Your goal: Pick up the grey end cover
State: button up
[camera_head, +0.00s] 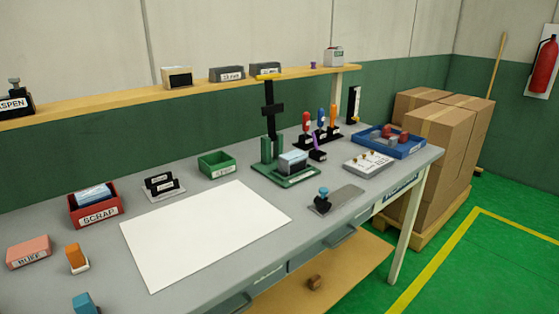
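I cannot single out the grey end cover for certain. Small grey and dull red pieces lie together in a blue tray (411,149) at the right end of the workbench; a grey piece (391,134) among them may be the cover. They are too small to make out their shapes. My gripper is not in view.
Cardboard boxes (440,135) stand beyond the right end.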

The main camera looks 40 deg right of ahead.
aim_at(293, 162)
jog(key=i+j+z, duration=0.15)
jog(key=z, duration=0.8)
jog(key=i+j+z, duration=0.15)
jog(key=z, duration=0.25)
jog(key=i+j+z, duration=0.2)
jog(key=z, duration=0.15)
jog(key=i+j, duration=0.15)
jog(key=j, duration=0.25)
jog(key=i+j, duration=0.2)
jog(key=j, duration=0.2)
jog(key=k+u, duration=0.05)
